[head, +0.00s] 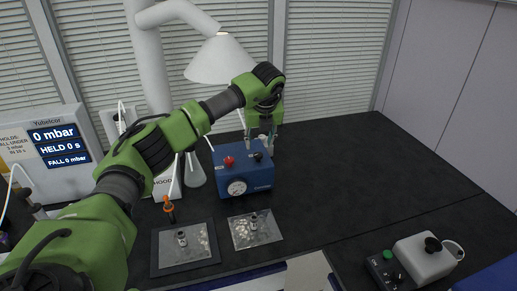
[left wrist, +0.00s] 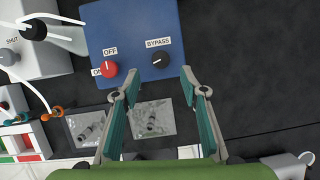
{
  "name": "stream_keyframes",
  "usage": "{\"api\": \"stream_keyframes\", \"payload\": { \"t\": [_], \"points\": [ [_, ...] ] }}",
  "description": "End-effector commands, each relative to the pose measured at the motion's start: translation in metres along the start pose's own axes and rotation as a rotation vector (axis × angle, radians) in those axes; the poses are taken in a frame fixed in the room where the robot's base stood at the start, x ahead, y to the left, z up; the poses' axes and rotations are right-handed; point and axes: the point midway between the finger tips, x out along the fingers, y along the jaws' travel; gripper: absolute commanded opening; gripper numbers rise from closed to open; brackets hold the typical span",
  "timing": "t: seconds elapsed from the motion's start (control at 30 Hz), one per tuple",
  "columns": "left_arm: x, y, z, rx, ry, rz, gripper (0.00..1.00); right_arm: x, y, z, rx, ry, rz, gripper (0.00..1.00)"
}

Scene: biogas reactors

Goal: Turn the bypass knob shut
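The bypass knob (left wrist: 160,59) is a small black knob labelled BYPASS on the blue box (left wrist: 125,20). In the head view, the black knob (head: 257,156) is at the right of the top of the box (head: 247,181). My left gripper (head: 263,139) hangs above that knob, fingers down. In the left wrist view, my left gripper (left wrist: 159,72) is open and empty, with the knob just past the fingertips, roughly midway between them. I see no contact. The knob's exact turn is hard to read. My right gripper is in neither view.
A red knob (left wrist: 109,69) labelled OFF sits beside the bypass knob. A gauge (head: 237,188) is on the box front. The display (head: 56,143) reads 0 mbar, HELD 0 s. A white lamp hood (head: 221,60) stands behind my arm. The dark bench right of the box is clear.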

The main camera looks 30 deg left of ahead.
Motion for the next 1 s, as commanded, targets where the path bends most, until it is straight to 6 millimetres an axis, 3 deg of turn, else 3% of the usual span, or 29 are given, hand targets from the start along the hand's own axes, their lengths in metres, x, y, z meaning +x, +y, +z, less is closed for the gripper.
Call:
{"api": "stream_keyframes", "payload": {
  "t": [0.2,0.33,0.77,0.9,1.0],
  "points": [
    [0.040,0.000,-0.001,0.002,0.002,0.002,0.40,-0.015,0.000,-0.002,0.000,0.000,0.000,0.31],
    [0.056,-0.001,-0.001,0.002,0.002,0.000,0.40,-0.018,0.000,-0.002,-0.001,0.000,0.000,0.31],
    [0.067,-0.001,-0.001,0.003,0.000,-0.002,0.40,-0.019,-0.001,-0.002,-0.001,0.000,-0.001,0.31],
    [0.067,-0.001,-0.001,0.003,0.000,-0.002,0.03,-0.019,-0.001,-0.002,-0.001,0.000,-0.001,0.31],
    [0.067,-0.001,-0.001,0.003,0.000,-0.002,0.02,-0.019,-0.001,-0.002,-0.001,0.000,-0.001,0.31]
  ]
}}
